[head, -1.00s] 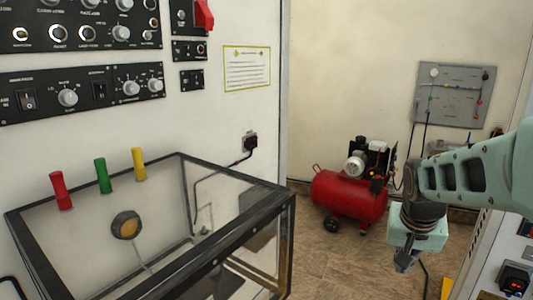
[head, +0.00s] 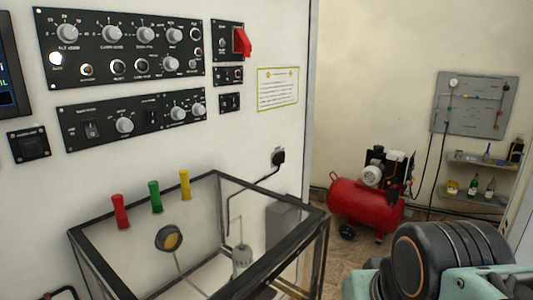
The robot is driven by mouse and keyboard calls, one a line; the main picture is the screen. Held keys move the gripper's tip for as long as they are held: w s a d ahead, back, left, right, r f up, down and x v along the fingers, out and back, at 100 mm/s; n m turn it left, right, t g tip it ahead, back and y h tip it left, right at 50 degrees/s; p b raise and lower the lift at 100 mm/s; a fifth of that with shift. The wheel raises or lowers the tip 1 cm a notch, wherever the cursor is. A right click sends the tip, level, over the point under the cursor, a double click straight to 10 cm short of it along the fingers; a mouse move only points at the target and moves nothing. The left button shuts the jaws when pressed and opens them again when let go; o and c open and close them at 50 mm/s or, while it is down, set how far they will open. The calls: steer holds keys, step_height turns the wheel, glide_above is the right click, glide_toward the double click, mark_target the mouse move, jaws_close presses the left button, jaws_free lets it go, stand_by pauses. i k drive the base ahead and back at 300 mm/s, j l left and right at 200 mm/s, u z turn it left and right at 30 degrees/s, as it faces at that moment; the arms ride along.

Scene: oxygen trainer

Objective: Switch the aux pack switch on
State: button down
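Several black control panels are on the white wall at left. The upper panel (head: 125,62) has knobs and round buttons. The lower panel (head: 137,118) has knobs and two rocker switches, a left one (head: 91,129) and a right one (head: 152,117). A small panel with one switch (head: 230,102) is to its right, and a separate small black panel (head: 29,144) is at far left. The labels are too small to read, so I cannot tell which is the aux pack switch. My gripper is out of view; only arm links show at bottom right.
A red switch cover (head: 242,41) sticks out at upper right. A red compressor (head: 364,203) stands on the floor behind.

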mark_target(151, 115)
steer(key=k+j+u, duration=0.35)
steer(key=j+u, duration=0.35)
steer(key=j, duration=0.15)
